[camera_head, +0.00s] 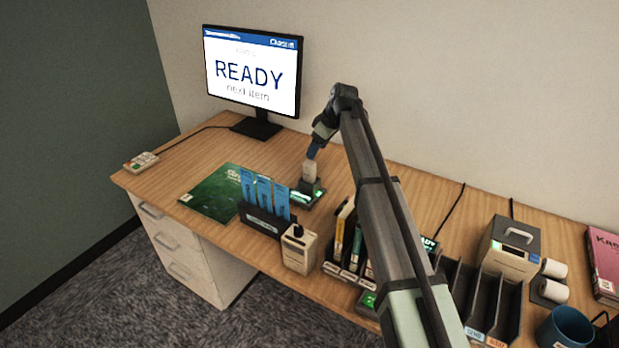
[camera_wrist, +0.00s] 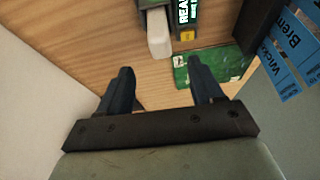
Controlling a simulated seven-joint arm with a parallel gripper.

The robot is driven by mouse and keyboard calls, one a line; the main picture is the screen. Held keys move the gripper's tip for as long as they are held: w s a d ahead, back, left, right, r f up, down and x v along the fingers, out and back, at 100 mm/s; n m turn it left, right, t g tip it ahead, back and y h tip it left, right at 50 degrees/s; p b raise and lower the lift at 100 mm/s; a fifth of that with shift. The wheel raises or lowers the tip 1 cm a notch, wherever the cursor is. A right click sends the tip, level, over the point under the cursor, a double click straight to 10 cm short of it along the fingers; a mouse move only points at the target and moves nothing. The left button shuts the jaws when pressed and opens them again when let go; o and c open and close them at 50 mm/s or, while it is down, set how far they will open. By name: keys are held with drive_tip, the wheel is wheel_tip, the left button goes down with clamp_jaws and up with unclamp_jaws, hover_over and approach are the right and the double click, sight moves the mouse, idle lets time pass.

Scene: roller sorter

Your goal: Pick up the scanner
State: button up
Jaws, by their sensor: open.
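The scanner appears to be the small pale upright block (camera_head: 311,171) on a dark base with a green label (camera_head: 306,196), behind the blue cards in the head view. In the wrist view, the pale block (camera_wrist: 158,35) lies ahead of the fingertips, beside a black part lettered "REA". My gripper (camera_head: 315,149) is just above the block in the head view. In the wrist view, my gripper (camera_wrist: 163,82) has its two dark fingers apart, with bare wood between them. No contact with the block is visible.
A holder of blue cards (camera_head: 264,218) and a green booklet (camera_head: 212,193) are near the front left. A beige box (camera_head: 299,250) stands before the base. A monitor (camera_head: 252,72) reads "READY". A green card (camera_wrist: 195,72) lies near the right finger. My arm hides some desk.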

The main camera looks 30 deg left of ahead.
sight(308, 168)
drive_tip(key=x, duration=0.6)
drive_tip(key=shift+d+x, duration=0.15)
drive_tip(key=shift+x, duration=1.15)
drive_tip(key=shift+d+x, duration=0.1)
drive_tip(key=shift+x, duration=1.25)
drive_tip(key=shift+f, duration=0.1)
drive_tip(key=shift+c, duration=0.5)
drive_tip(key=c, duration=1)
